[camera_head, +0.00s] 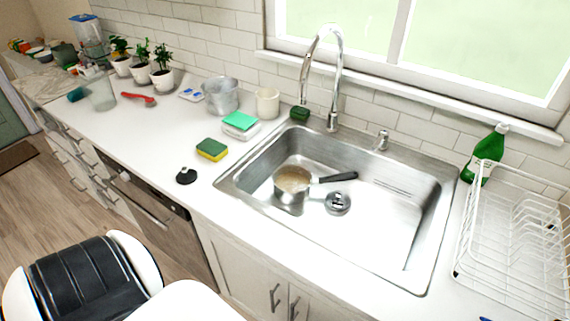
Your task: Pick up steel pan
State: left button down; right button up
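The steel pan (292,186) sits in the left half of the sink basin (388,226). It is a small, deep pot with a black handle pointing right. Its inside looks tan or brownish; I cannot tell whether that is contents or a stain. A round metal drain piece (337,203) lies on the basin floor, just right of and below the pan. Neither of my grippers shows in the head view, so nothing of mine is seen touching the pan.
A tall faucet (333,70) rises behind the sink. A white dish rack (515,240) and green bottle (485,152) stand at right. A yellow-green sponge (211,149), black stopper (186,176) and metal bucket (221,96) are left of the sink. The front counter strip is mostly clear.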

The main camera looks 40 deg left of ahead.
aim_at(293, 183)
jog(key=i+u, duration=0.2)
jog(key=u, duration=0.25)
jog(key=i+l+u, duration=0.15)
jog(key=u, duration=0.25)
